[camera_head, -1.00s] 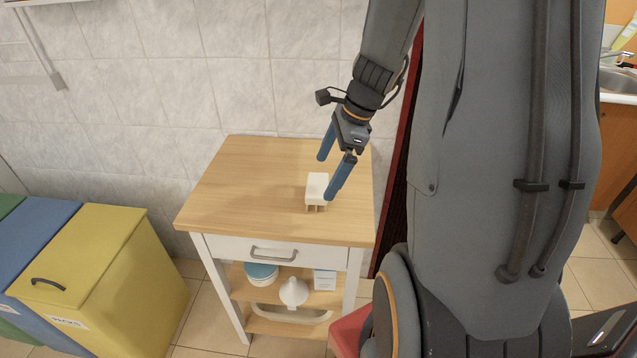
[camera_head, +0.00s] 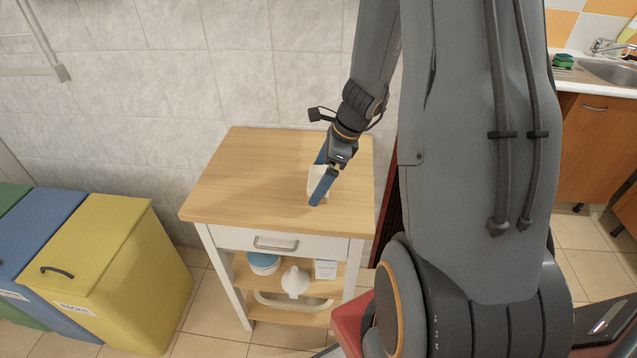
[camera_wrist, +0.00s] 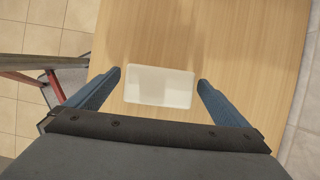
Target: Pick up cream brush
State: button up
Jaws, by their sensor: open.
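The cream brush (camera_head: 313,184) lies on the wooden top of a small white cart (camera_head: 240,180), near its right side. In the head view one blue finger partly covers it. In the wrist view the brush (camera_wrist: 160,87) is a pale rectangular block. My gripper (camera_head: 320,180) is open above the cart top, with its two blue fingers on either side of the brush. In the wrist view my gripper (camera_wrist: 160,80) shows a gap between each fingertip and the brush's ends. The underside of the brush is hidden.
The rest of the cart top is bare. A drawer (camera_head: 275,242) and shelves with a blue-lidded tub (camera_head: 264,262), a white funnel-shaped item (camera_head: 295,282) and a small white box (camera_head: 326,269) are below. Yellow (camera_head: 110,260) and blue bins stand left. A tiled wall is behind.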

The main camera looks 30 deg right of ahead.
aim_at(319, 176)
jog(key=c, duration=1.2)
notch_tip(319, 176, up, 10)
jog(key=shift+b, duration=0.35)
